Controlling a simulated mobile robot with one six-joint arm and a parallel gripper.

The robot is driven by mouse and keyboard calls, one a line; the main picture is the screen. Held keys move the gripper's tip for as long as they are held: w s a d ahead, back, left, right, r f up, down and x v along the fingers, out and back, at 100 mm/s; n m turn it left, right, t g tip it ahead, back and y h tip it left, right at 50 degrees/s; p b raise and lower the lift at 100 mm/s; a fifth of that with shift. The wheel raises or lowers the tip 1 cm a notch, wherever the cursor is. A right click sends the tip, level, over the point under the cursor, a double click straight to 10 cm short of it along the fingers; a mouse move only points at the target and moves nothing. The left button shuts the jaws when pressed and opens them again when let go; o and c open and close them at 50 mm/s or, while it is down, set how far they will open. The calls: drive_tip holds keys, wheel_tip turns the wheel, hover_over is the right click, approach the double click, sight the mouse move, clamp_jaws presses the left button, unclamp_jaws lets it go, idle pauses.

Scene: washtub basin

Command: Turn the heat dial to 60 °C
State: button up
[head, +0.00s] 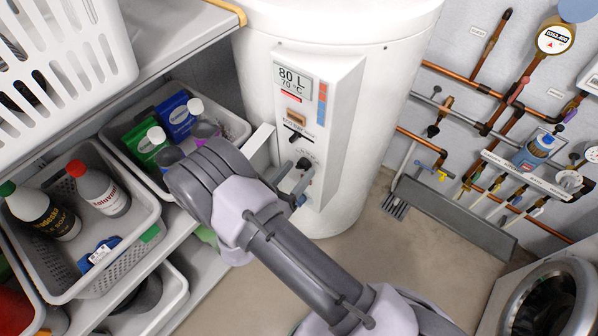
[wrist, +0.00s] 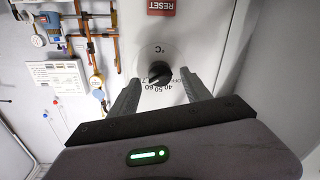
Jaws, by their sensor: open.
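The heat dial is a black knob (wrist: 158,74) on a white disc with a °C mark and a number scale that includes 40, 50 and 60. The wrist view shows my gripper (wrist: 160,82) open, with one grey finger on each side of the dial and gaps between fingers and knob. I cannot tell exactly which number the pointer meets. In the head view the dial (head: 304,163) is low on the front panel of the white water heater (head: 335,50), with my gripper (head: 294,178) right at it. The heater's display (head: 292,81) reads 80 L and 70 °C.
A red RESET label (wrist: 162,7) sits beyond the dial in the wrist view. Shelves with a grey basket (head: 150,235) of bottles stand at the left. Copper pipes (head: 465,80) run along the right wall. A washing machine (head: 550,300) stands at the lower right.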

drive_tip(key=shift+w+d, duration=0.4)
drive_tip(key=shift+w, duration=0.15)
clamp_jaws()
drive_tip(key=shift+n, duration=0.3)
drive_tip(key=shift+n+g+p, duration=0.3)
drive_tip(key=shift+n+p, duration=0.45)
drive_tip(key=shift+n, duration=1.75)
